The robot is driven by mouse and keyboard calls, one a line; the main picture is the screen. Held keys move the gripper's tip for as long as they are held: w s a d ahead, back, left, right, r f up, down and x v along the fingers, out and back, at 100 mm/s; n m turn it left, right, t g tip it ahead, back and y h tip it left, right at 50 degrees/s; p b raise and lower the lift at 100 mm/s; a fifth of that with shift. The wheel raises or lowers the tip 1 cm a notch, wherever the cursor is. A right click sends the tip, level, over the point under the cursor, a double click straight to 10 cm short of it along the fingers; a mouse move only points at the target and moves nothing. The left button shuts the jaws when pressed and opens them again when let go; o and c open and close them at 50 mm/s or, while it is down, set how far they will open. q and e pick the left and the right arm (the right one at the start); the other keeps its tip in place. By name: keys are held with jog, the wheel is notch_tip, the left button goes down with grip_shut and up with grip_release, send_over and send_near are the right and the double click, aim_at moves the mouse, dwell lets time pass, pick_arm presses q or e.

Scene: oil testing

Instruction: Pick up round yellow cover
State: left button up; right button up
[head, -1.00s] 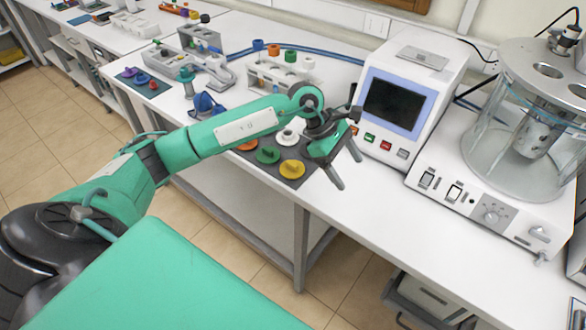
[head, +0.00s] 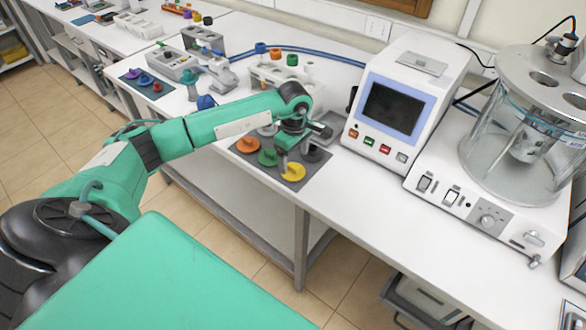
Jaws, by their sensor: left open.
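The round yellow cover (head: 294,173) lies on a dark grey mat (head: 312,174) near the front edge of the white table. My left gripper (head: 292,160) is open and points down just above and behind the yellow cover. One finger comes down close to the cover's left side. I cannot tell whether the fingers touch it. The gripper and wrist hide part of the mat. My right gripper is not in view.
An orange cover (head: 248,145), a green cover (head: 267,158) and a dark cover (head: 315,154) share the mat. A white instrument with a screen (head: 393,107) stands to the right. A glass bath (head: 520,140) is further right. A rack (head: 280,77) stands behind.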

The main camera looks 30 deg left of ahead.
aim_at(293, 166)
pick_arm(q)
jog(key=shift+f+p, duration=0.45)
jog(key=shift+p, duration=0.05)
jog(key=f, duration=0.1)
jog(key=f+p, duration=0.2)
jog(key=shift+w+a+f, duration=0.2)
jog(key=shift+a, duration=0.05)
jog(key=shift+f, duration=0.55)
jog(key=c, duration=0.8)
jog(key=shift+o, duration=0.2)
jog(key=shift+r, duration=0.1)
